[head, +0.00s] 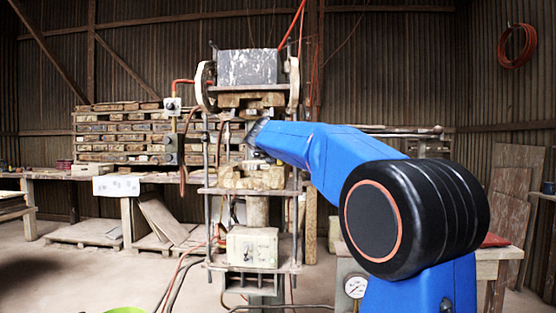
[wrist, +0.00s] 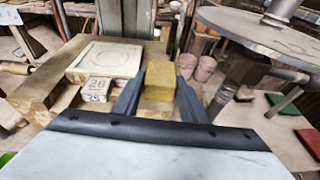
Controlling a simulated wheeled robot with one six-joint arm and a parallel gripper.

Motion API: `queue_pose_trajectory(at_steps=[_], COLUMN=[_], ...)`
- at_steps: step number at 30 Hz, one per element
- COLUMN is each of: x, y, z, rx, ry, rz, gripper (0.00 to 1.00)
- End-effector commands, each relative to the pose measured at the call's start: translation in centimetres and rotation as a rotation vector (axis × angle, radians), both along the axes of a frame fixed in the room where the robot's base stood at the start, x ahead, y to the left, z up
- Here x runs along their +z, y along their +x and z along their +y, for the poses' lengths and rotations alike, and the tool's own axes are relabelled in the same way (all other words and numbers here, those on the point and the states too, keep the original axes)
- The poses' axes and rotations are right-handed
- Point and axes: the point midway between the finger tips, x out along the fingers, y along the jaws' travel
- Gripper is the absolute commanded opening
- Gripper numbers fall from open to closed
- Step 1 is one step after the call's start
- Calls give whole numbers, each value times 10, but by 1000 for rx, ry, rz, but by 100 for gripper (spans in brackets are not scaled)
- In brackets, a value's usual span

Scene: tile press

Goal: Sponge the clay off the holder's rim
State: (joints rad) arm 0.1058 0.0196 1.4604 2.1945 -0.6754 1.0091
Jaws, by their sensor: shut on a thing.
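My gripper (wrist: 159,92) is shut on a yellow sponge (wrist: 158,78), held between its two dark fingers. To its left in the wrist view is a pale square block (wrist: 104,60) with a round outline on top. It sits on a wooden base (wrist: 40,92) and looks like the holder. The sponge is beside it, to the right; whether they touch I cannot tell. Clay on the rim is too small to make out. In the head view my gripper (head: 256,131) reaches into the press (head: 248,68), above its lower wooden block (head: 252,177); the sponge is not discernible there.
Number tags 26 and 25 (wrist: 96,84) show at the pale block's front. A round metal plate (wrist: 265,35) is at the right in the wrist view. Press rods (head: 207,230) flank the gap.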

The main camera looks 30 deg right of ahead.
Motion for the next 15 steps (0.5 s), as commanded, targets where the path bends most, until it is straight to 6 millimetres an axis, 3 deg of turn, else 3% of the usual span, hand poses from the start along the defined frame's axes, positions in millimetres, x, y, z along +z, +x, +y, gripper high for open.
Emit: queue_pose_trajectory(at_steps=[15], x=[-6], y=[0], z=[0], rx=[0], ry=[0], rz=[0], gripper=[19])
